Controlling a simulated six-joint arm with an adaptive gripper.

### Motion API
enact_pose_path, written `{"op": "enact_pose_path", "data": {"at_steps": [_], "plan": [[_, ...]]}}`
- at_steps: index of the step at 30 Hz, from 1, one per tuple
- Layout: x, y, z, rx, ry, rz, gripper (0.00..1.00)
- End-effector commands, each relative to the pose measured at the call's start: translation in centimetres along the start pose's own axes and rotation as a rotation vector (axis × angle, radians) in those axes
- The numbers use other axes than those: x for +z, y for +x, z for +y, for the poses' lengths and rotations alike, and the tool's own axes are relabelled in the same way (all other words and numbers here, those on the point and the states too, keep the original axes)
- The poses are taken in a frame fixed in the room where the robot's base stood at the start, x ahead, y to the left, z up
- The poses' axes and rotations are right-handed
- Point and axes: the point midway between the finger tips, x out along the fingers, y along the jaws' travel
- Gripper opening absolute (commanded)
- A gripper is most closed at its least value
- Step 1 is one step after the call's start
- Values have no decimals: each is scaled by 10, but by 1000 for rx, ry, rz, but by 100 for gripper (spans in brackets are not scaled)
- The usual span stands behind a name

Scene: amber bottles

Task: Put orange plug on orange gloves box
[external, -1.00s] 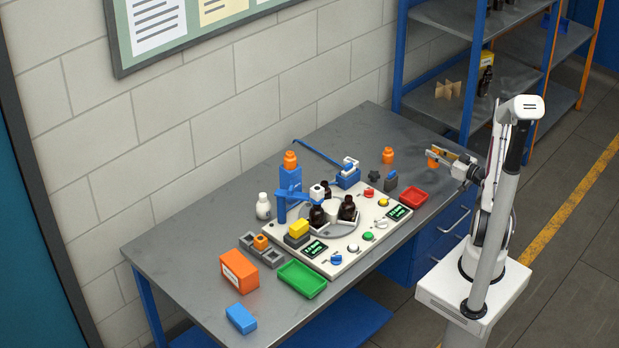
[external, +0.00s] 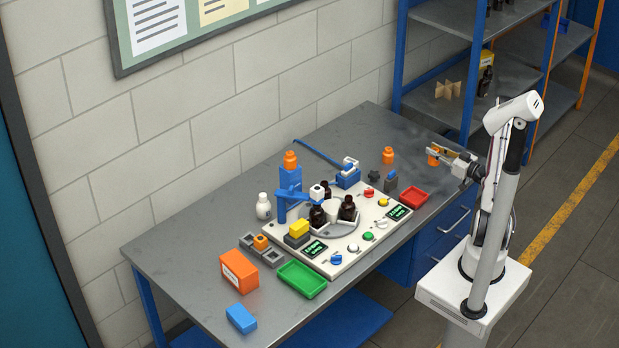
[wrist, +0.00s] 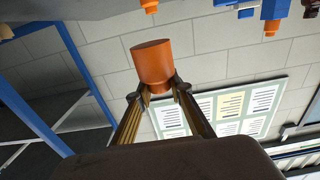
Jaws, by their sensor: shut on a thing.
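My gripper (external: 440,153) is shut on an orange plug (wrist: 152,64), a short cylinder seen between the two fingertips in the wrist view. In the external view the orange plug (external: 433,157) is held in the air by the right back end of the table. An orange box with a white label (external: 239,271), which looks like the gloves box, stands at the table's front left, well away from my gripper. Its top looks bare.
The grey table (external: 190,248) holds a white panel with dark bottles (external: 348,208), a green tray (external: 302,279), a red tray (external: 414,197), a blue box (external: 241,318) and a blue post with an orange top (external: 290,180). Another orange piece (external: 388,155) stands at the back. Blue shelving (external: 470,80) rises behind my arm.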

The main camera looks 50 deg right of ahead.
Motion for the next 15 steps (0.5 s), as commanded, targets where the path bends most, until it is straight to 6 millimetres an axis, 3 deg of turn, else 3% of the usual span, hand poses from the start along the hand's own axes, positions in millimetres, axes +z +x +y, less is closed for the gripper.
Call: {"op": "enact_pose_path", "data": {"at_steps": [15], "plan": [[-72, 0, 0, -1, -4, 2, 0]]}}
